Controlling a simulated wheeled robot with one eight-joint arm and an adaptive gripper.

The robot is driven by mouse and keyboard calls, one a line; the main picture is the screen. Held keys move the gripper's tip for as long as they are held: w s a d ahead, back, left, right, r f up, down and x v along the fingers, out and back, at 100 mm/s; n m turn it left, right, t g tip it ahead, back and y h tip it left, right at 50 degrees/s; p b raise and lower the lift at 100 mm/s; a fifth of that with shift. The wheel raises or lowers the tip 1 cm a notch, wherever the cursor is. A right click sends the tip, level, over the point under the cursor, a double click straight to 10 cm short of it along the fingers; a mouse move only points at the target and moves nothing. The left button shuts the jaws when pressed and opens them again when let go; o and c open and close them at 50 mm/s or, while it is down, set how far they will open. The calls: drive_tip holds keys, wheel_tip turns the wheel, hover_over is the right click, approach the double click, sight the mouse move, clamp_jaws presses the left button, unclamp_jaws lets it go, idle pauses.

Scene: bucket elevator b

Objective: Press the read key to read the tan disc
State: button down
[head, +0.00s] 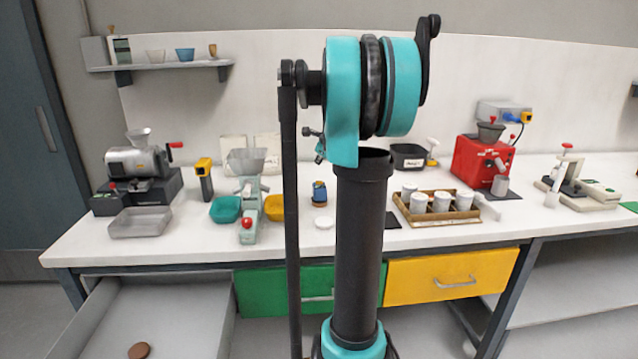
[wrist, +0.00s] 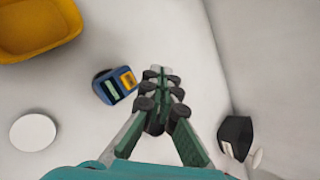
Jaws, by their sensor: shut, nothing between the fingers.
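A small blue handheld reader (head: 319,190) stands on the bench, just left of my arm in the head view. In the wrist view the reader (wrist: 112,88) shows a pale green display and a yellow-orange patch, which may be the read key. A dark round edge shows beneath it; I cannot tell whether this is the tan disc. My gripper (wrist: 160,76) is shut and empty, to the right of the reader and apart from it in the wrist view. In the head view my gripper is hidden. A brown disc (head: 139,350) lies in the open drawer.
A white disc (head: 324,222) lies in front of the reader. A yellow bowl (head: 274,207) and a green press (head: 247,222) stand to its left. A wooden tray of white cups (head: 440,218) and a black bin (head: 408,156) stand to the right.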

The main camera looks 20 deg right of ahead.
sight(320, 182)
drive_tip(key=shift+f, duration=2.45)
drive_tip(key=shift+f, duration=0.2)
drive_tip(key=shift+f, duration=0.2)
drive_tip(key=shift+f, duration=0.45)
drive_tip(key=shift+r, duration=0.1)
idle(0.3)
drive_tip(key=shift+r, duration=0.75)
drive_tip(key=shift+r, duration=2.5)
